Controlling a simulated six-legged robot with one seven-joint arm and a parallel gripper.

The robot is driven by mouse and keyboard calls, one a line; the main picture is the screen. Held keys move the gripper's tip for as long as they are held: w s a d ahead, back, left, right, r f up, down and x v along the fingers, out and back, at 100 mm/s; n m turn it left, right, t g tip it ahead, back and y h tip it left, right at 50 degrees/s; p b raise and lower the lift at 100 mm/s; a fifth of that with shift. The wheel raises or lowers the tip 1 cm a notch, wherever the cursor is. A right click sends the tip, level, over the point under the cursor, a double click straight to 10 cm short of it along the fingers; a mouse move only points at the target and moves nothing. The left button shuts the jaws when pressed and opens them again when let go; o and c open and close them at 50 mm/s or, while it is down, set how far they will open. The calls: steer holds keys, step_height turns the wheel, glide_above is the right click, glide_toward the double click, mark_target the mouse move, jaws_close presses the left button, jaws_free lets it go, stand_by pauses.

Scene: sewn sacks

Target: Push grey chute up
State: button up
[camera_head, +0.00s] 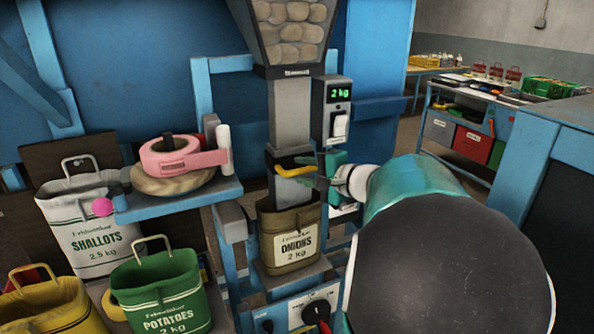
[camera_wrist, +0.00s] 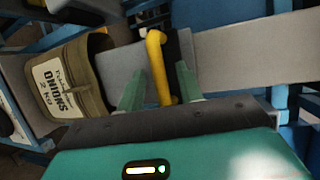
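The grey chute (camera_head: 292,188) hangs below the hopper, and its lower end is inside the mouth of the olive onion sack (camera_head: 290,244). A yellow handle (camera_head: 295,171) sticks out from a dark collar on the chute. My gripper (camera_head: 316,171) is at the handle's right side. In the wrist view the yellow handle (camera_wrist: 156,58) lies between the two green fingers of my gripper (camera_wrist: 159,78), with a gap on each side. The fingers are open. The chute (camera_wrist: 120,62) and the onion sack (camera_wrist: 75,82) show behind them.
Left are a shelf with a pink tape roll (camera_head: 180,158), a white shallots sack (camera_head: 88,225), a green potatoes sack (camera_head: 160,292) and a yellow sack (camera_head: 45,308).

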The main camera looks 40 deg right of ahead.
steer(key=shift+w+f, duration=0.15)
steer(key=shift+w, duration=0.5)
jaws_close()
